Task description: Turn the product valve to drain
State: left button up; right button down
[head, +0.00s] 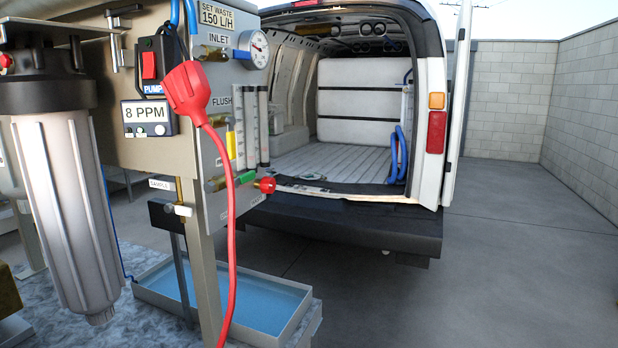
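A metal panel (212,150) with valves and labels stands at the left in the head view. A valve with a yellow handle (231,144) is by the FLUSH label, its handle pointing up. Below it are a green handle (247,177) and a red knob (266,185) that sticks out to the right. A small white-handled valve (181,210) is under the SAMPLE label (161,184). I cannot read a product or drain label, so I cannot tell which one is the product valve. Neither of my grippers is in view.
A red plug (187,88) with its red cord (231,240) hangs in front of the panel. A grey filter housing (62,200) stands at the left. A tray of blue water (305,308) is below. An open van (345,224) is behind; the paving at right is clear.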

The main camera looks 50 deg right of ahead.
aim_at(245, 178)
jog(key=z, duration=1.2)
